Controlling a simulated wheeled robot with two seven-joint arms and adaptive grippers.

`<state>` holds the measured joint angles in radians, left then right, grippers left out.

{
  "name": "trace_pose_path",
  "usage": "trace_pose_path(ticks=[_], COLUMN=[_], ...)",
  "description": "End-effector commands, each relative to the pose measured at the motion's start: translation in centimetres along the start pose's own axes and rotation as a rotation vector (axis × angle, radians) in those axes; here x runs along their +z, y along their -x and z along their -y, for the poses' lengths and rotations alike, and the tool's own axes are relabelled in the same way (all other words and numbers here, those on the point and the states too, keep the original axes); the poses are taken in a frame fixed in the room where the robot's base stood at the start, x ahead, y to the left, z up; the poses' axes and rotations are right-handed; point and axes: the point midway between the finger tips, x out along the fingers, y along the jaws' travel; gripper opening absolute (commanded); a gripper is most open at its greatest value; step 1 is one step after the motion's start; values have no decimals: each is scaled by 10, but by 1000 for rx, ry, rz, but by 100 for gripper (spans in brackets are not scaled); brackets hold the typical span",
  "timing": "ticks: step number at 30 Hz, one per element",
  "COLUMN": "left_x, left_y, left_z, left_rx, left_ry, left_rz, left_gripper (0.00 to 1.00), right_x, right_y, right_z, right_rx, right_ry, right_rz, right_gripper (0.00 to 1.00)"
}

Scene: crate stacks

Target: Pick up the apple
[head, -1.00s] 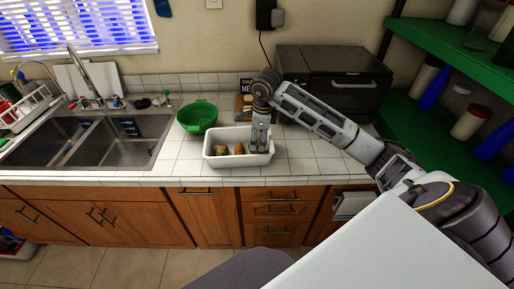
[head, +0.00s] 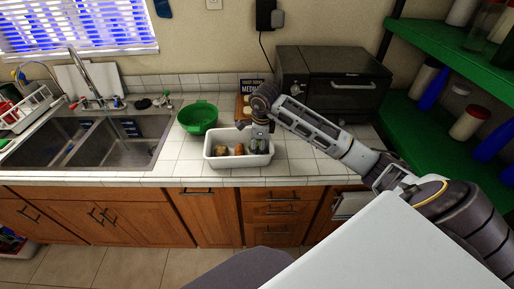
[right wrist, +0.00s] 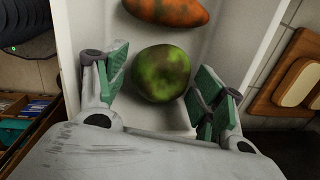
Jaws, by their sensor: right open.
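The apple (right wrist: 161,73) is round and green with reddish-brown patches. In the right wrist view it lies in the white tray (right wrist: 70,60), between the two fingers of my right gripper (right wrist: 158,68). The fingers stand apart on either side of it, with a visible gap on the left; on the right the finger is close, and I cannot tell if it touches. In the head view my right gripper (head: 258,145) points down into the right end of the white tray (head: 238,163), and it hides the apple there. My left gripper is not in view.
An orange-brown sweet potato (right wrist: 168,10) lies beside the apple, and a brown potato (head: 220,150) lies farther left in the tray. A green colander (head: 198,118) stands behind left. A toaster oven (head: 335,85) and a wooden board (right wrist: 292,80) are nearby. Counter left of the tray is clear.

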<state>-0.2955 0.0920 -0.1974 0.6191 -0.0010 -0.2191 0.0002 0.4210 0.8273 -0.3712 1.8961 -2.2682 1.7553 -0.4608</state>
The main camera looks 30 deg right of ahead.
Motion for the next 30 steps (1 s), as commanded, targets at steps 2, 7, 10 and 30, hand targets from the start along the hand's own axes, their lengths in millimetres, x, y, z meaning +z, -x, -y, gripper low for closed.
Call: trace_pose_path(ticks=[2, 7, 10, 30], left_x=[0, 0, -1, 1], left_y=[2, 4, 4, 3], left_z=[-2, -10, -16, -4], left_rx=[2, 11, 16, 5], left_ry=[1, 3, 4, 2], left_rz=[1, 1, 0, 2], left_gripper=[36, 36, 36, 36], right_x=[0, 0, 0, 0], right_y=[-9, -20, -21, -21], right_z=[0, 0, 0, 0], right_rx=[3, 1, -1, 0], right_ry=[-1, 0, 0, 1], right_rz=[0, 1, 0, 0], right_gripper=[68, 68, 68, 34])
